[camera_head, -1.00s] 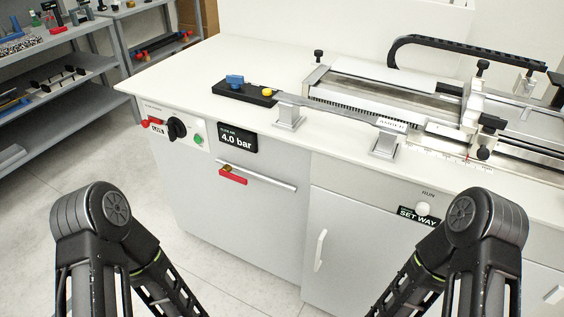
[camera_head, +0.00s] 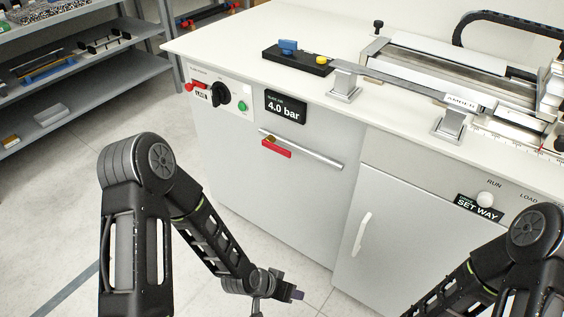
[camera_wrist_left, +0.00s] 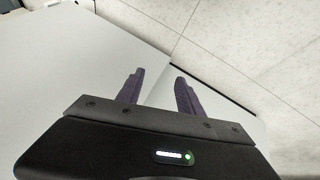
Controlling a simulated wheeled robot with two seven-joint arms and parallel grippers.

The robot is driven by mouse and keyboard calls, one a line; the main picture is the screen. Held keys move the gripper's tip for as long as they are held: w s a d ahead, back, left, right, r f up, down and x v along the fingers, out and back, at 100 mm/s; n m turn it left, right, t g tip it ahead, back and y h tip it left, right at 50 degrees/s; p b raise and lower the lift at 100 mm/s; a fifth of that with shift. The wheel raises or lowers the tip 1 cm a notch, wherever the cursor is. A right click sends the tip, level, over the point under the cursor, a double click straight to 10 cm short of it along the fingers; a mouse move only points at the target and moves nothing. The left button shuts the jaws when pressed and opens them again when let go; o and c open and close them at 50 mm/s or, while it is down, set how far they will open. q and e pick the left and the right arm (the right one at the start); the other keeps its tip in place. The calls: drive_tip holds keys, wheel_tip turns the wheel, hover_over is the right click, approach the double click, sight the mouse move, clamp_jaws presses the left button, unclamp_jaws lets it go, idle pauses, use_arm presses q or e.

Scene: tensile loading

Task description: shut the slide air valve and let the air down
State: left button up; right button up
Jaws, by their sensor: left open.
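The slide air valve's red lever (camera_head: 276,148) sits on the cabinet's front, at the left end of a silver pipe (camera_head: 310,152) with a brass fitting. The lever lies roughly along the pipe, just below it. The slide air display (camera_head: 285,107) above it reads 4.0 bar. My left gripper (camera_head: 291,293) is low in front of the cabinet, well below the lever and apart from it. In the left wrist view my left gripper (camera_wrist_left: 160,78) is open and empty, facing pale panels and floor. My right arm shows at the bottom right; its gripper is out of frame.
A black knob (camera_head: 219,94), a red switch and a green button (camera_head: 242,106) are left of the display. A cabinet door handle (camera_head: 362,233) sticks out to the right. The worktop (camera_head: 230,40) overhangs the front. Open floor lies left, before grey shelves.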

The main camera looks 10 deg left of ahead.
use_arm(q)
drive_tip(key=w+a+f+m+t+b, duration=0.1)
drive_tip(key=w+a+m+t+b, duration=0.1)
drive_tip(key=w+b, duration=0.35)
drive_tip(key=w+a+m+t+b, duration=0.2)
drive_tip(key=w+m, duration=0.1)
drive_tip(key=w, duration=0.5)
drive_tip(key=m+t+h+b, duration=0.2)
drive_tip(key=m+t+b, duration=0.6)
drive_tip(key=m+b, duration=0.75)
approach(281, 152)
drive_tip(key=w, duration=0.3)
drive_tip(key=shift+s+d+f, duration=0.2)
drive_tip(key=shift+d, duration=0.2)
use_arm(e)
wheel_tip(281, 152, down, 26)
drive_tip(key=w+d, duration=0.1)
drive_tip(key=w, duration=0.1)
drive_tip(key=shift+d+f+t, duration=0.15)
drive_tip(key=shift+d+t, duration=0.1)
drive_tip(key=shift+t, duration=0.05)
use_arm(q)
drive_tip(key=shift+w+d+f+b, duration=0.1)
drive_tip(key=shift+w+d+b, duration=0.25)
drive_tip(key=shift+w, duration=0.3)
drive_tip(key=b+x, duration=0.1)
drive_tip(key=x, duration=0.5)
drive_tip(key=shift+w, duration=0.2)
use_arm(e)
drive_tip(key=shift+f, duration=0.7)
